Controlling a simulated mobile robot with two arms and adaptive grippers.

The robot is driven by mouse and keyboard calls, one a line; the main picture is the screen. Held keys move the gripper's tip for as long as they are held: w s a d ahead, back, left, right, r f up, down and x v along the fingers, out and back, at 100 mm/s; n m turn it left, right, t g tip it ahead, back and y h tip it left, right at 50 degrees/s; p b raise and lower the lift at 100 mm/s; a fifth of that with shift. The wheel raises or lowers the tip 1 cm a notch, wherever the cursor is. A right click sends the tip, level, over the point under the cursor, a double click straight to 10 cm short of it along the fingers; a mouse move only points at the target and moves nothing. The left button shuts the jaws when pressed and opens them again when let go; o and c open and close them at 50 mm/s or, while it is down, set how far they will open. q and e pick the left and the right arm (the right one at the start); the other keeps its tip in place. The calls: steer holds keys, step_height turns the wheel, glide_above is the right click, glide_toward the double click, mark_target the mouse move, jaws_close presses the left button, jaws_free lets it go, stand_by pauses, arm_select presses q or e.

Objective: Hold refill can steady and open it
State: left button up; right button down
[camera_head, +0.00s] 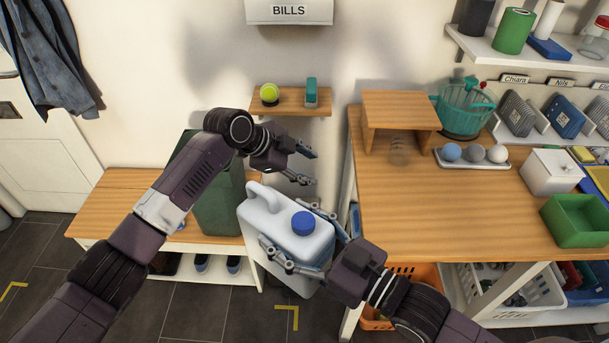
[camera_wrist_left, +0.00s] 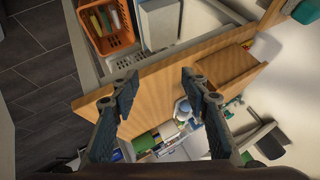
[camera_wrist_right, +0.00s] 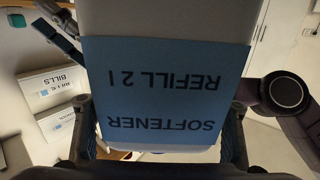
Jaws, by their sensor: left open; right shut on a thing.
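The refill can (camera_head: 281,222) is a pale grey jug with a handle on top and a blue cap (camera_head: 303,222). The cap sits on its spout. My right gripper (camera_head: 300,238) is shut on the can's body, one finger on each side, and holds it in front of the bench. The can's blue label (camera_wrist_right: 165,90), reading "SOFTENER REFILL 2 l", fills the right wrist view upside down. My left gripper (camera_head: 308,167) is open and empty, above and behind the can. Its two fingers also show apart in the left wrist view (camera_wrist_left: 158,92).
A wooden worktop (camera_head: 450,210) lies to the right, with a wooden riser (camera_head: 400,110), a tray of balls (camera_head: 472,160) and a green bin (camera_head: 575,220). A low bench (camera_head: 105,205) with a dark green container (camera_head: 218,195) stands left. A small shelf (camera_head: 290,104) hangs behind.

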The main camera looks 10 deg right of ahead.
arm_select(q)
steer(key=s+d+r+m+g, duration=0.1)
steer(key=s+d+r+m, duration=0.3)
steer(key=r, duration=0.4)
step_height(320, 180, up, 12)
steer(key=m+g+y, duration=0.2)
steer(key=m+y, duration=0.5)
steer(key=m, duration=1)
glide_above(305, 219)
steer(key=shift+w+d+r, duration=0.1)
steer(key=shift+w+d, duration=0.1)
steer(key=shift+d, duration=0.05)
steer(key=shift+s+a+y, duration=0.15)
steer(key=shift+a+y, duration=0.1)
steer(key=shift+y, duration=0.05)
steer(key=shift+f, duration=3.9)
